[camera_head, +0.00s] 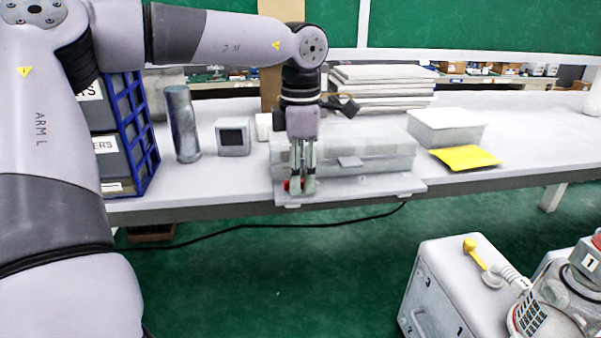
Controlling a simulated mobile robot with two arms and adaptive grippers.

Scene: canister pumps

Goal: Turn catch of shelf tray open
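A pale grey shelf tray (375,189) sticks out flat at the front edge of the bench, below a grey lidded case. My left gripper (302,187) points straight down over the tray's left end. Its two fingers are close together, with a narrow gap between them. A small red part (287,185), which looks like the catch, shows beside and behind the fingertips. The fingers hide most of it, so I cannot tell whether they grip it or how it is turned. My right gripper is out of view.
The grey case (390,158) stands right behind the gripper. A dark metal cylinder (183,125), a small grey box (233,137) and a blue rack (138,135) stand to the left. A yellow packet (466,157) lies right. A canister pump (455,290) stands lower right.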

